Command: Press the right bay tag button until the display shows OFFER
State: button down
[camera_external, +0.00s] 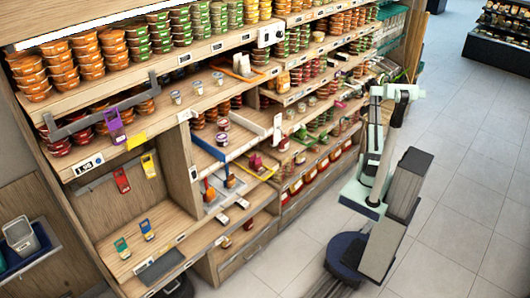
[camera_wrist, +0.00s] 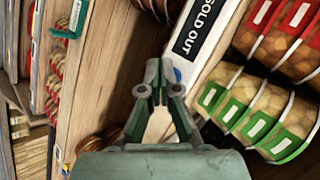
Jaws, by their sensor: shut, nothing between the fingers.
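In the wrist view, a white tag with a black display (camera_wrist: 198,32) reads SOLD OUT. A small blue spot, which looks like its button (camera_wrist: 178,75), shows at the tag's lower end, partly hidden by my gripper (camera_wrist: 161,82). My gripper is shut and empty, its fingertips beside the blue spot. I cannot tell whether they touch it. In the external view, my gripper (camera_external: 377,91) is small and faces the shelves at the right; the SOLD OUT tag cannot be made out there.
Lidded tubs with green labels (camera_wrist: 235,100) and red-labelled jars (camera_wrist: 285,30) stand close right of the tag in the wrist view. A wooden shelf board (camera_wrist: 110,70) lies to the left. In the external view, open tiled floor (camera_external: 470,210) lies right of my arm.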

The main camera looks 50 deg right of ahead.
jog(key=shift+w, duration=0.25)
dwell(0.3)
jog(key=shift+s, duration=0.15)
jog(key=shift+s+a, duration=0.1)
jog(key=shift+s, duration=0.6)
jog(key=shift+s, duration=0.1)
jog(key=shift+s+a, duration=0.15)
jog(key=shift+s, duration=2.25)
jog(key=shift+s, duration=0.1)
jog(key=s, duration=0.5)
jog(key=shift+s+a, duration=0.2)
jog(key=shift+s, duration=0.2)
